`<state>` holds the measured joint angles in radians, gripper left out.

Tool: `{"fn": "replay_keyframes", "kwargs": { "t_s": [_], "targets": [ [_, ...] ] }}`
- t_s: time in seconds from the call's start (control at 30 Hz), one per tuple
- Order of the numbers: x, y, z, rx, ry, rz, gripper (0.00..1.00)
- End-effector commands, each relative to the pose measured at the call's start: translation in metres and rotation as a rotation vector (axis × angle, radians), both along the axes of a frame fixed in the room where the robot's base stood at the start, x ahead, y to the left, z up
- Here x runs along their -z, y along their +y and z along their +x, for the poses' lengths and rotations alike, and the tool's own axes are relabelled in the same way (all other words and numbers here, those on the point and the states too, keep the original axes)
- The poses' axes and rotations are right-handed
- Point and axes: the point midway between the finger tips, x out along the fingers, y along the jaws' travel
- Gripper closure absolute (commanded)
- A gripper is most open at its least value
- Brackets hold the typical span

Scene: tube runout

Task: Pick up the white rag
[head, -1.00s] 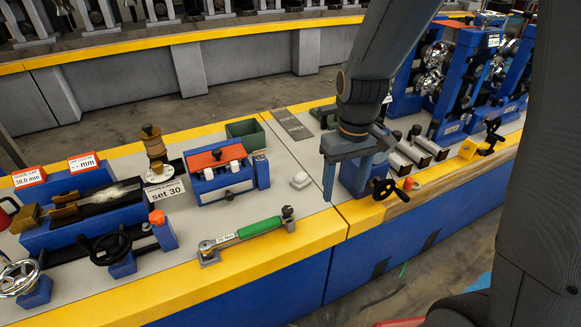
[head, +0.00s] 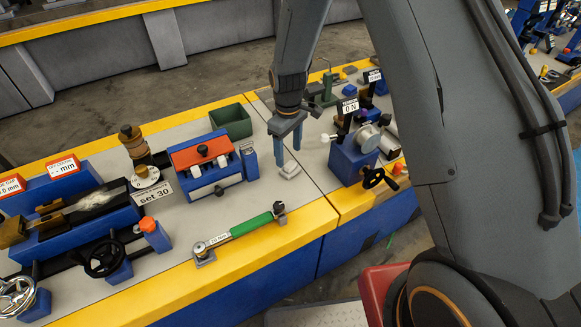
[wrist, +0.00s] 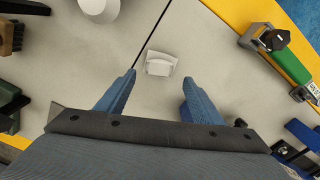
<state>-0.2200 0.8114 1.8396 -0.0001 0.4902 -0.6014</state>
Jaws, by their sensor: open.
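The white rag (head: 290,170) is a small folded pad lying flat on the grey bench top, just left of a seam in it. My gripper (head: 287,157) is open and points down just behind and above the rag in the head view. In the wrist view the rag (wrist: 160,64) lies just beyond the gap between my two blue fingertips (wrist: 158,80), roughly centred between them. The fingers hold nothing and appear apart from the rag; the exact height above the bench is hard to tell.
A blue block with red top (head: 206,165) and a green open box (head: 231,121) stand left of the rag. A green-handled wrench (head: 240,230) lies in front. A blue unit with handwheel (head: 352,160) stands to the right. The bench around the rag is clear.

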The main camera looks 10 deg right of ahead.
Motion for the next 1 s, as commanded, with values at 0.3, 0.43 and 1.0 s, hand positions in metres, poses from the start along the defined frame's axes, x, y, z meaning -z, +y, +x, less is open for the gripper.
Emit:
{"fn": "replay_keyframes", "kwargs": {
  "t_s": [0.3,0.43,1.0],
  "targets": [
    [0.036,-0.005,-0.001,0.004,0.002,-0.001,0.39],
    [0.045,-0.005,0.000,0.005,0.002,-0.001,0.39],
    [0.047,-0.006,0.000,0.006,0.000,0.000,0.83]
  ]
}}
